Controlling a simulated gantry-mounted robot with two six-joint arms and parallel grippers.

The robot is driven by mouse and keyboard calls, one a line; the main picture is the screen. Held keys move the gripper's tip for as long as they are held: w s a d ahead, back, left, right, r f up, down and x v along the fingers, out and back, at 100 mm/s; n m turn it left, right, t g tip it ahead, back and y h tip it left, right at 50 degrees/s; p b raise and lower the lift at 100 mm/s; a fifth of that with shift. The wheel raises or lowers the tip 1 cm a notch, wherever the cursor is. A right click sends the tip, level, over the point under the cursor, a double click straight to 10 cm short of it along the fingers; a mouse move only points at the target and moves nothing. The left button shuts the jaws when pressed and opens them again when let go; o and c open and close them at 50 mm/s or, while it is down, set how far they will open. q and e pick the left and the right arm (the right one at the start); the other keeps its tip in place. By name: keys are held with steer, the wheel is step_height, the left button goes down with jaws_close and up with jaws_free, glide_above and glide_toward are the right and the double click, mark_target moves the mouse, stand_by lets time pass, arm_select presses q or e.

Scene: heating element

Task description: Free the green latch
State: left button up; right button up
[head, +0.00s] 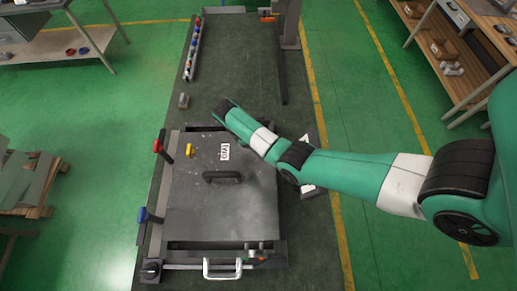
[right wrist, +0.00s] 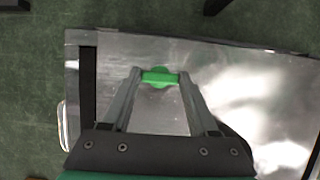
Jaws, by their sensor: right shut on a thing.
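The green latch (right wrist: 160,77) shows in the right wrist view, on a shiny metal plate. My right gripper (right wrist: 159,78) has one finger against each end of the latch and is shut on it. In the head view my right gripper (head: 221,114) is at the far edge of the grey panel (head: 240,205), and the green latch is hidden there. A red latch (head: 158,146) and a blue latch (head: 142,214) stand along the panel's left side. A yellow latch (head: 189,151) is on its upper left. My left gripper is out of view.
The panel carries a black handle (head: 222,176) and a white label (head: 224,152). A silver handle (head: 222,268) is at the near edge. A strip of coloured parts (head: 193,50) lies on the far left of the dark table (head: 240,75), and a small block (head: 184,101) sits nearer.

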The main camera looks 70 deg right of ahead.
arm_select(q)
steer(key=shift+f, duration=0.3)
arm_select(e)
steer(key=o, duration=1.4)
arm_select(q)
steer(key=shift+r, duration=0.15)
arm_select(e)
steer(key=shift+r, duration=0.1)
